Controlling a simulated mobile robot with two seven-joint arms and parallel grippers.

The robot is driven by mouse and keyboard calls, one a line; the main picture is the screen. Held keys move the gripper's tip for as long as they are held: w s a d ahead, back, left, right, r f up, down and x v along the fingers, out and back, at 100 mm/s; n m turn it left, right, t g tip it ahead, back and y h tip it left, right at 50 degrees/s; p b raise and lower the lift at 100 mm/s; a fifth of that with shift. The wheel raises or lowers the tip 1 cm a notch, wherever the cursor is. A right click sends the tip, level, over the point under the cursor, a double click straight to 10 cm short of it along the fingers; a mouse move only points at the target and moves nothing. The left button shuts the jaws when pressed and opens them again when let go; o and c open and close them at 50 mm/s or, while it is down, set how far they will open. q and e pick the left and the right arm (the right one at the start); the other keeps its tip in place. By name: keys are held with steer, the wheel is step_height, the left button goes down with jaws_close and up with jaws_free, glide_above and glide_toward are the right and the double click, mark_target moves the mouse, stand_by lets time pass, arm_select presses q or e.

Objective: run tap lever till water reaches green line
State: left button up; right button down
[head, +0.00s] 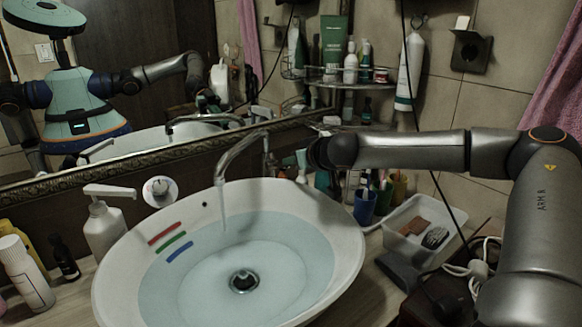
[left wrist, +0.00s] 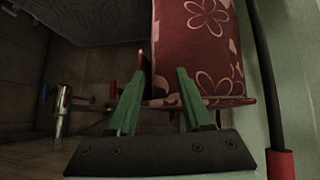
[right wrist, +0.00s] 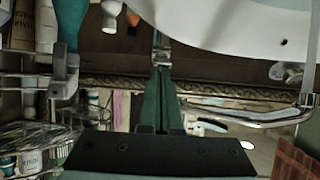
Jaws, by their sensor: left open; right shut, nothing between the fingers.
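The basin (head: 347,255) holds clear bluish water (head: 300,245). A red line (head: 165,233), a green line (head: 171,242) and a blue line (head: 180,252) mark its left inner wall. The water's edge lies close to these lines; I cannot tell exactly at which. The chrome tap (head: 238,150) arches over the basin, with a faint stream (head: 223,210) below its spout. My right gripper (right wrist: 163,70) is shut and empty, its tips at or very near a small chrome part (right wrist: 161,45), apparently the lever; contact is unclear. My left gripper (left wrist: 158,75) is open and empty.
A soap dispenser (head: 104,228) stands left of the basin. A blue cup (head: 365,206) and a white tray (head: 420,235) stand to its right. A wire corner shelf (head: 340,82) holds bottles. The mirror reflects me. Red floral fabric (left wrist: 195,45) shows in the left wrist view.

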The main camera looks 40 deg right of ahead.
steer(key=b, duration=0.1)
steer(key=f+t+b, duration=0.1)
steer(key=b, duration=0.1)
steer(key=shift+s+f, duration=0.2)
steer(key=shift+f, duration=0.1)
arm_select(q)
steer(key=shift+m+h, duration=0.3)
steer(key=w+d+f, duration=0.1)
steer(key=w+d+f+b, duration=0.1)
steer(key=shift+d+f+b, duration=0.2)
steer(key=shift+f+b, duration=0.1)
arm_select(e)
steer(key=shift+s, duration=0.1)
arm_select(q)
steer(key=shift+r, duration=0.35)
arm_select(e)
steer(key=shift+r, duration=0.15)
